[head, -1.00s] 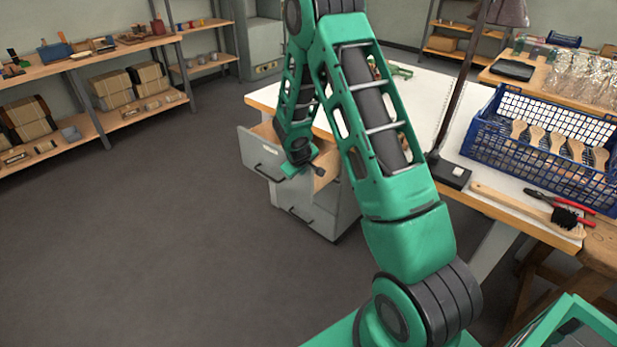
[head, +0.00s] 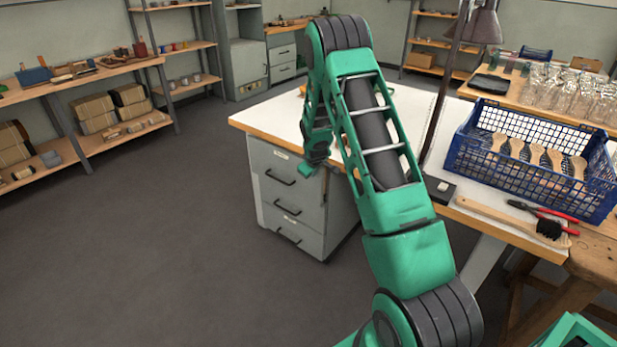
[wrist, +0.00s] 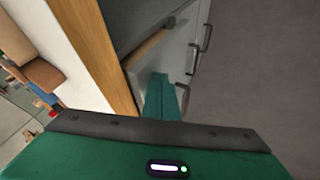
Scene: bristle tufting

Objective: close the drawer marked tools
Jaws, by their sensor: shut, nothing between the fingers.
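The grey drawer cabinet (head: 325,215) stands under the left end of the workbench. My gripper (head: 303,172) is shut and empty, at the top right part of the drawer front. It also shows in the wrist view (wrist: 166,92), close to the front; contact is unclear.
The workbench (head: 262,118) overhangs the cabinet. A blue crate (head: 530,165) of brush handles, a lamp base (head: 438,190), a brush (head: 505,218) and red-handled pliers (head: 545,211) lie to the right. Shelves (head: 110,80) line the left wall. The floor before the cabinet is clear.

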